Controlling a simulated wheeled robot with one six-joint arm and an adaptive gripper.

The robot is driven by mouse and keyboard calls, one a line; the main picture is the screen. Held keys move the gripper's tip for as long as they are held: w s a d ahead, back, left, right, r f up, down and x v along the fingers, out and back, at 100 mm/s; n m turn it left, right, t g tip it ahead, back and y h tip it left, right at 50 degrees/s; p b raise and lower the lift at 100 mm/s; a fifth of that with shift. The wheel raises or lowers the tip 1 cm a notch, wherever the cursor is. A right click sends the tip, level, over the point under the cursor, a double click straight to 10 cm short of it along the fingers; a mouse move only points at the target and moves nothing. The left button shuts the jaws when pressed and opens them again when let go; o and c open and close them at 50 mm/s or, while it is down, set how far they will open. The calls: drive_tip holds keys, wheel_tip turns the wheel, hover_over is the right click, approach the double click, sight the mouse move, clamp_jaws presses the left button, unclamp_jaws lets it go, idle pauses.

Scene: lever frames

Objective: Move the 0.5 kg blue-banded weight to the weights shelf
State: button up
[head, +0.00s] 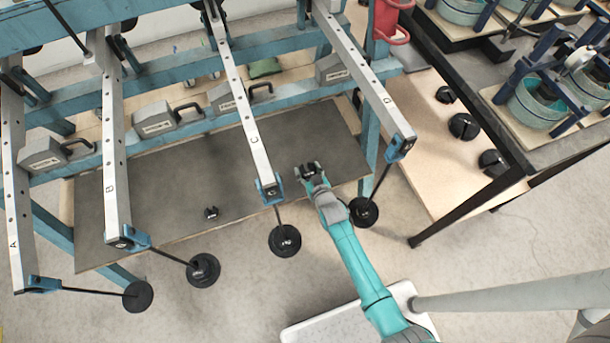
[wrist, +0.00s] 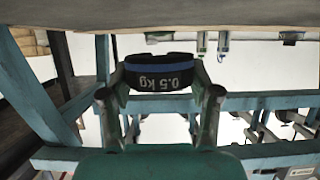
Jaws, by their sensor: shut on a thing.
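My gripper (head: 311,172) is over the right part of the dark board of the lever frame. In the wrist view, which is upside down, its two fingers are closed on the sides of a black weight (wrist: 158,86) marked "0.5 kg" with a blue band. In the head view the gripper mostly hides this weight; I cannot tell its gap to the board. A low pale wooden shelf (head: 420,128) at the right, under the bench, bears black weights (head: 463,126); it appears to be the weights shelf.
A small black weight (head: 211,212) stands on the dark board (head: 165,190). Lever arms (head: 245,105) with hanging black discs (head: 285,240) cross above it. A disc (head: 363,212) and a blue post (head: 369,140) stand between my gripper and the wooden shelf. A black bench leg (head: 465,205) borders that shelf.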

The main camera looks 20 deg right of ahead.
sight(308, 177)
drive_tip(key=shift+f, duration=2.5)
drive_tip(key=o, duration=1.4)
drive_tip(key=shift+f, duration=0.2)
drive_tip(key=shift+r, duration=0.15)
drive_tip(key=v, duration=1.2)
drive_tip(key=shift+s, duration=0.1)
